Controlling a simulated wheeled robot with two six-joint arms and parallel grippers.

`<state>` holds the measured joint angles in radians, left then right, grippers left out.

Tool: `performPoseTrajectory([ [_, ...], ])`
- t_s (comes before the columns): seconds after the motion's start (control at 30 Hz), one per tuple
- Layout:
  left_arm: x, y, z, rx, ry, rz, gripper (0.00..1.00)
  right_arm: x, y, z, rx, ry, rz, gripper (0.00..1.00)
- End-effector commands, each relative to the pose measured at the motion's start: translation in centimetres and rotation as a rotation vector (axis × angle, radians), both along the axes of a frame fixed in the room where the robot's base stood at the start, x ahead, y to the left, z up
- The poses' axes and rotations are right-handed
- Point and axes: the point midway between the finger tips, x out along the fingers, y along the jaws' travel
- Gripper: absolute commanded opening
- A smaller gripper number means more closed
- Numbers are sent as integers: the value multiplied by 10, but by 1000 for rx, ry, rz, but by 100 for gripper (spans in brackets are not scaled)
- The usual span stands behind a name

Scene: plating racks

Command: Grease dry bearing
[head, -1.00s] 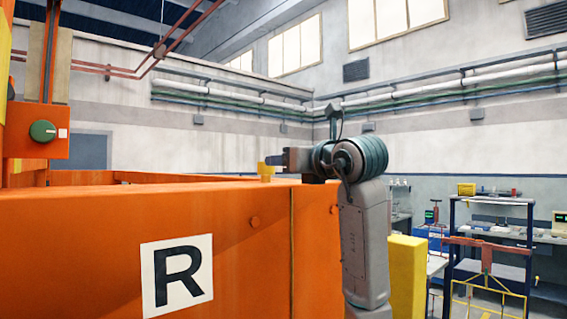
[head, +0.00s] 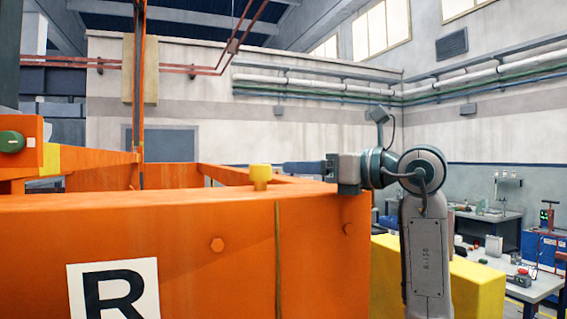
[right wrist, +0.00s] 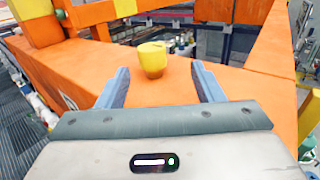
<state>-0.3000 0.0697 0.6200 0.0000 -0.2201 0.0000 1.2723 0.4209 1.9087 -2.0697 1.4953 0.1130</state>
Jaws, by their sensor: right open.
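A small yellow cup-like fitting (head: 261,176) stands upright on top of the orange machine frame (head: 150,235). It also shows in the right wrist view (right wrist: 153,60), on the orange top surface, where it has a small side lug. My right gripper (head: 287,167) comes in from the right, low over the frame, with its fingers toward the fitting. In the right wrist view its two blue fingers (right wrist: 160,75) are spread wide and empty, and the fitting lies just beyond and between their tips, apart from them. My left gripper is not in view. No bearing can be made out.
A plate with the letter R (head: 113,290) is on the frame's front. A green knob (head: 11,141) sits on an orange box at the left. A yellow block (head: 440,280) stands behind my right arm. Workbenches (head: 520,280) are at the right. An orange upright (head: 138,100) rises behind.

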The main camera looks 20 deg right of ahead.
Motion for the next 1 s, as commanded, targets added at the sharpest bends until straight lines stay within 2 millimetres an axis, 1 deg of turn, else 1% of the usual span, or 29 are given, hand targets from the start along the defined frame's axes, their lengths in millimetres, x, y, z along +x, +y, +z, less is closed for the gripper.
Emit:
performPoseTrajectory([
  [0.03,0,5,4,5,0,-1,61,2,3,2,2,1,6,61],
  [0.17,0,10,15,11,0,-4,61,14,13,4,2,3,8,61],
  [0.37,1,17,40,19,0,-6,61,44,38,6,3,5,9,61],
  [0.5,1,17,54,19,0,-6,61,63,53,5,4,4,6,61],
  [0.6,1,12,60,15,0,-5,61,73,60,4,2,3,5,61],
  [0.8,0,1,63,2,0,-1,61,83,67,1,1,1,2,61],
  [1.0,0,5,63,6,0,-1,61,83,68,0,1,1,2,61],
])
